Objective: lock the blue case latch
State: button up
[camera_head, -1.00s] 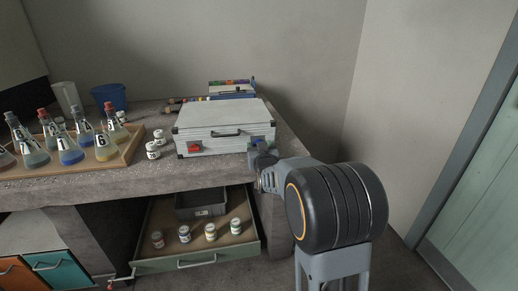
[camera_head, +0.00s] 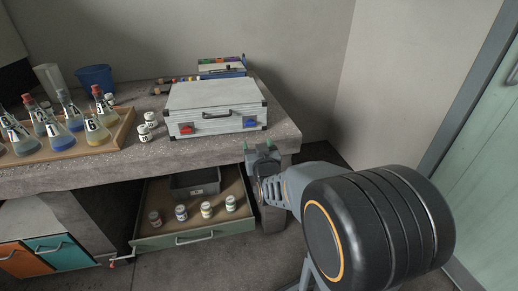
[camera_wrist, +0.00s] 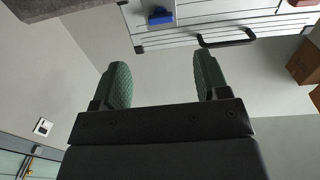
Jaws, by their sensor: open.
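The silver case (camera_head: 215,108) lies closed on the bench, its black handle (camera_head: 217,115) on the front face. The blue latch (camera_head: 251,123) is at the right of that face; it also shows in the wrist view (camera_wrist: 160,17), where the case appears upside down. I cannot tell whether the latch is locked. A red latch (camera_head: 186,129) is at the left of the face. My gripper (camera_head: 260,149) is in front of the bench edge, below the blue latch and apart from it. In the wrist view its green-padded fingers (camera_wrist: 163,80) are open with nothing between them.
A wooden tray (camera_head: 122,134) of flasks and two white jars (camera_head: 144,133) stand left of the case. Coloured boxes (camera_head: 221,67) are behind it. An open drawer (camera_head: 195,237) with several jars and a grey bin (camera_head: 195,185) juts out below.

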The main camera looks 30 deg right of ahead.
jog(key=shift+v, duration=1.2)
jog(key=s+a+r+n+g+y+p, duration=0.1)
jog(key=s+a+r+g+p, duration=0.2)
jog(key=r+p, duration=0.6)
jog(key=s+a+r+g+y+p, duration=0.2)
jog(key=s+r+g+p, duration=0.4)
jog(key=r+p, duration=0.4)
jog(key=s+a+r+n+g+y+p, duration=0.1)
jog(key=s+a+r+g+p, duration=0.3)
jog(key=p, duration=1.1)
jog(key=s+r, duration=0.3)
jog(key=r, duration=0.2)
jog(key=shift+r+n+g+p, duration=0.25)
jog(key=shift+n+g+p, duration=0.05)
jog(key=shift+a, duration=0.1)
